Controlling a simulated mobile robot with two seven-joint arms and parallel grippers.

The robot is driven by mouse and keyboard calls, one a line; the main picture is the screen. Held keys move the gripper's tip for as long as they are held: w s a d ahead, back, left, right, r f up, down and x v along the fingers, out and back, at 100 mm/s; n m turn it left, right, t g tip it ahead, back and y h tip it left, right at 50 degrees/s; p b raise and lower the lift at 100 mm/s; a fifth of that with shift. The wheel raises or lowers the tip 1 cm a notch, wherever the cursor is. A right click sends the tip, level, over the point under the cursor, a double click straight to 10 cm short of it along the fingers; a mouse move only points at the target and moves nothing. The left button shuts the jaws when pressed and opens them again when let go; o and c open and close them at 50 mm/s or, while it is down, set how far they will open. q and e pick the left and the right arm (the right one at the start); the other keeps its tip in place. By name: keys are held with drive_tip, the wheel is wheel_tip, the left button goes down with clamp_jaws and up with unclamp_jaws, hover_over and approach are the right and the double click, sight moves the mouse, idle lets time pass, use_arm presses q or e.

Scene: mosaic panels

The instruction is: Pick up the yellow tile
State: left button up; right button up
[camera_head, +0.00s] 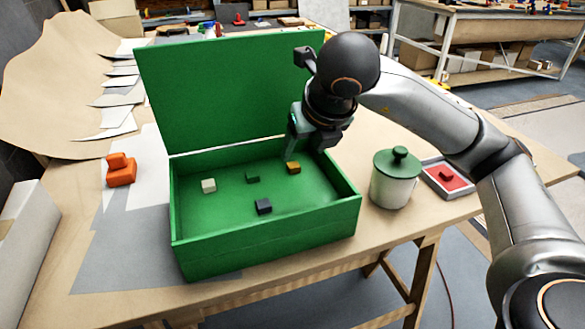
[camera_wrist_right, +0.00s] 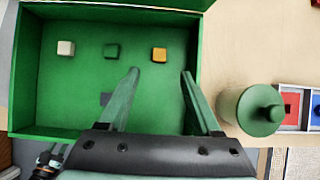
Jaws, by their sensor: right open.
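The yellow tile (camera_head: 293,167) is a small block lying on the floor of the open green box, at its back right. In the right wrist view the yellow tile (camera_wrist_right: 159,54) shows just past my fingertips, between their lines. My right gripper (camera_head: 305,148) is over the back right of the box, above the tile. In the wrist view its fingers (camera_wrist_right: 160,72) are apart with nothing between them.
The box (camera_head: 265,237) also holds a white tile (camera_head: 208,185), a green tile (camera_head: 252,177) and a dark tile (camera_head: 263,206). Its raised lid (camera_head: 220,95) stands behind. A lidded pot (camera_head: 394,182) stands close to its right. Orange blocks (camera_head: 120,171) lie left.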

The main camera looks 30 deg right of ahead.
sight(294, 166)
drive_tip(key=x, duration=0.7)
drive_tip(key=shift+w+f, duration=0.15)
drive_tip(key=shift+w, duration=0.05)
drive_tip(key=shift+c, duration=0.3)
clamp_jaws()
